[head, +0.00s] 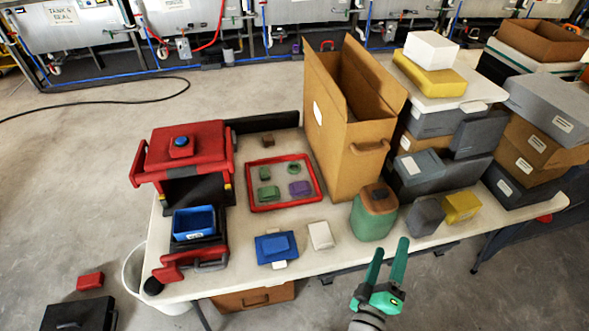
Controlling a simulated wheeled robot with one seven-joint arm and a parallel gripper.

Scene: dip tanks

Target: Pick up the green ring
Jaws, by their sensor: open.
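A red-rimmed tray (316,179) lies on the white table, left of the tall open cardboard box. Small green pieces lie in it: one at the left (264,173), one at the front left (269,193), and one at the back right (290,170). A purple piece (299,188) lies with them. The pieces are too small to tell which one is a ring. My gripper (390,247), with green fingers, is open and empty. It shows at the lower right, in front of the table's near edge and well apart from the tray.
A tall cardboard box (340,135) stands right of the tray, a red-and-black machine (183,150) left of it. A blue box (275,247), a white block (320,235) and a green-and-brown container (373,213) stand along the near side. Stacked boxes fill the right.

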